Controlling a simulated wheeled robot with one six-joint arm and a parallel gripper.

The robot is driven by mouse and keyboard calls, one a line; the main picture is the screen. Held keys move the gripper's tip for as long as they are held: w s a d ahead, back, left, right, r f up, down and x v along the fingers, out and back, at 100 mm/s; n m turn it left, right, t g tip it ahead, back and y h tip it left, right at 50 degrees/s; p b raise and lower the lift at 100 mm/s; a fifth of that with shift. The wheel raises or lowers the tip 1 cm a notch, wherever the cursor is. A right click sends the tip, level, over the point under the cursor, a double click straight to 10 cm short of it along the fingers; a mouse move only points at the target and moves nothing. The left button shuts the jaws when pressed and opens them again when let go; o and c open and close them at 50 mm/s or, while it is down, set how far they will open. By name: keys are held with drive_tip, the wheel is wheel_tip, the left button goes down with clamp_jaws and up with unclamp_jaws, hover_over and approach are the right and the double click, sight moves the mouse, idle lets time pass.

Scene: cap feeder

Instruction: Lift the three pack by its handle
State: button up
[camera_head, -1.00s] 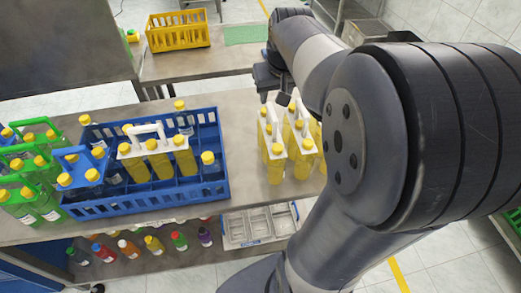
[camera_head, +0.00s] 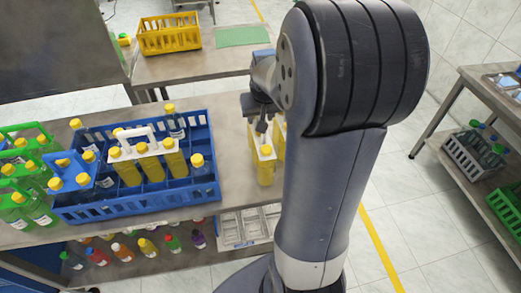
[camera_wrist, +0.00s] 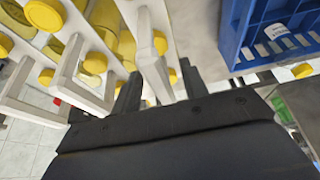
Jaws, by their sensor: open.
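A three pack of yellow bottles with a white top carrier (camera_head: 263,150) stands on the table just right of the blue crate, partly hidden by my arm. My gripper (camera_head: 261,126) is open over its top, pointing down. In the wrist view, a white handle (camera_wrist: 153,62) reaches down between the two fingers of my gripper (camera_wrist: 160,88). I cannot tell whether a finger touches it. Another white handle (camera_wrist: 82,72) with yellow caps lies to the left. A further yellow three pack (camera_head: 143,160) with a white handle sits in the blue crate.
The blue crate (camera_head: 135,207) stands close on the left of my gripper, and its wall shows in the wrist view (camera_wrist: 236,38). Green packs (camera_head: 35,205) stand at the far left. A yellow crate (camera_head: 170,36) is on the back table. Bottles line the shelf below.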

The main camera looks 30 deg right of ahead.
drive_tip(key=shift+w+f, duration=0.1)
drive_tip(key=shift+f, duration=0.2)
drive_tip(key=shift+c, duration=0.2)
clamp_jaws()
drive_tip(key=shift+r, duration=0.1)
idle(1.0)
